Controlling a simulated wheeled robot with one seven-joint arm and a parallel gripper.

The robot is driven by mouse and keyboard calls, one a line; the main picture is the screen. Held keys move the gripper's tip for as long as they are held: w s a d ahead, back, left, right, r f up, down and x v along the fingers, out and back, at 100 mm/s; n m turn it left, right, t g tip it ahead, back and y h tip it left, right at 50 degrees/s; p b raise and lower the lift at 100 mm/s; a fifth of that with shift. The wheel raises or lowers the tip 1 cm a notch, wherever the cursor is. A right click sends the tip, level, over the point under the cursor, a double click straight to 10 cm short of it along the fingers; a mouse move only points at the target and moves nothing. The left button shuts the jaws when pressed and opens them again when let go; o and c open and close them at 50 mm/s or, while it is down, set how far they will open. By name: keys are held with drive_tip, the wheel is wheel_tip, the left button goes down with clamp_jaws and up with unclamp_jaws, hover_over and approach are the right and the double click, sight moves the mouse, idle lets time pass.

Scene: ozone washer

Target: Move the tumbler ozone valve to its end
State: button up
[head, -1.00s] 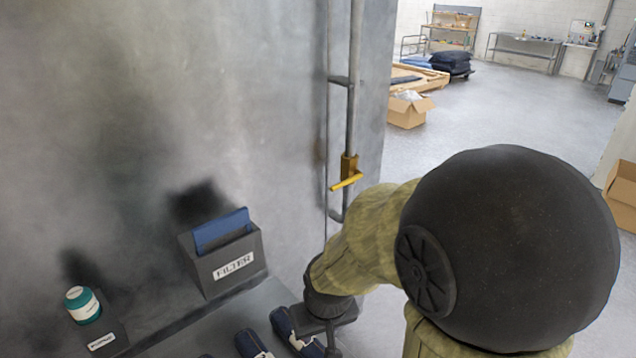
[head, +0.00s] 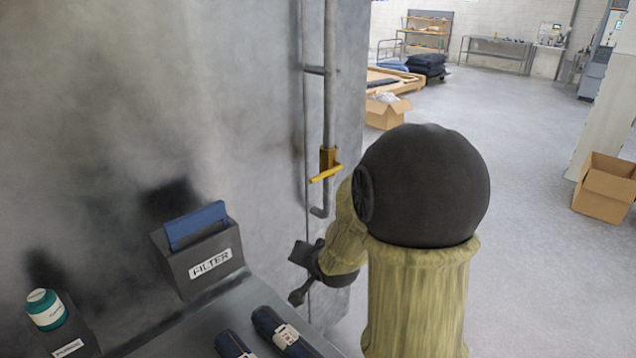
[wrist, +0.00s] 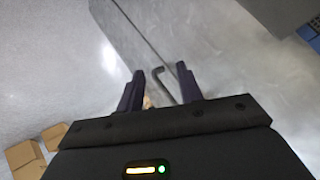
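The valve is a yellow lever (head: 326,172) with a yellow body on a grey vertical pipe (head: 330,80), fixed along the right edge of the large grey metal wall. The lever points left and slightly down. My gripper (head: 298,274) is below and a little left of the lever, apart from it in the head view. Its two fingers are spread and empty. In the wrist view, the hooked lower pipe end (wrist: 165,80) shows between the open fingers of my gripper (wrist: 160,88). A small yellowish bit by the left finger is too small to identify.
A grey holder marked FILTER (head: 205,262) with a blue panel stands on the ledge at left. A cardboard box (head: 605,187) stands at right. The floor right of the wall is open.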

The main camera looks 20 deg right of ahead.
drive_tip(key=w+d+r+m+t+b, duration=0.2)
drive_tip(key=w+d+m+t, duration=0.1)
drive_tip(key=d+m+t, duration=0.2)
drive_tip(key=w+d+r+m+t+b, duration=0.2)
drive_tip(key=w+d+m+t+b, duration=0.1)
drive_tip(key=d+m+t, duration=0.2)
drive_tip(key=shift+d+r+m, duration=0.4)
drive_tip(key=shift+d+m, duration=0.1)
drive_tip(key=shift+d, duration=0.45)
drive_tip(key=shift+w, duration=0.1)
drive_tip(key=w+r+p, duration=0.3)
drive_tip(key=w+p, duration=0.2)
drive_tip(key=w, duration=1.2)
drive_tip(key=shift+d, duration=0.45)
drive_tip(key=shift+c, duration=0.5)
clamp_jaws()
